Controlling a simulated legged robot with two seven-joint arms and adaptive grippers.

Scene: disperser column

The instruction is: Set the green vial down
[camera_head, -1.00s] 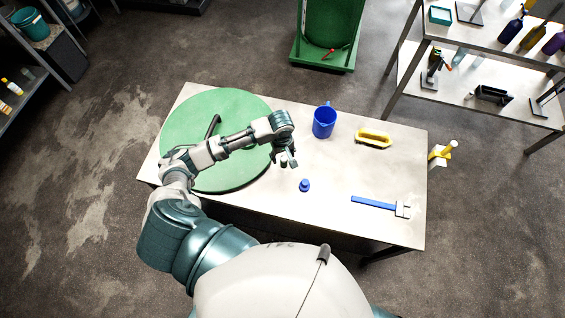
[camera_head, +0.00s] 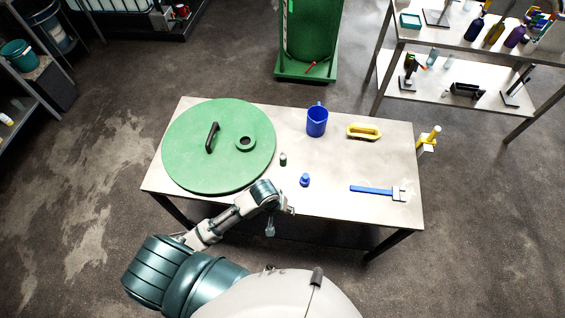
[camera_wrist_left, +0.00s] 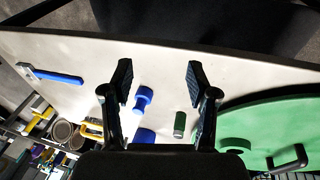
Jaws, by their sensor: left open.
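The green vial (camera_head: 283,160) stands upright on the table (camera_head: 330,205), between the green round lid and the blue bottle. It also shows in the left wrist view (camera_wrist_left: 179,124), beyond my fingers and clear of them. My left gripper (camera_head: 280,221) is open and empty off the table's near edge; its two spread fingers also show in the left wrist view (camera_wrist_left: 160,78). My right gripper is not in view.
On the table are the green round lid (camera_head: 185,165) with a black handle, a small blue bottle (camera_head: 305,180), a blue mug (camera_head: 317,122), a yellow-handled brush (camera_head: 363,132) and a blue-handled scraper (camera_head: 370,190). Bare tabletop surrounds the vial.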

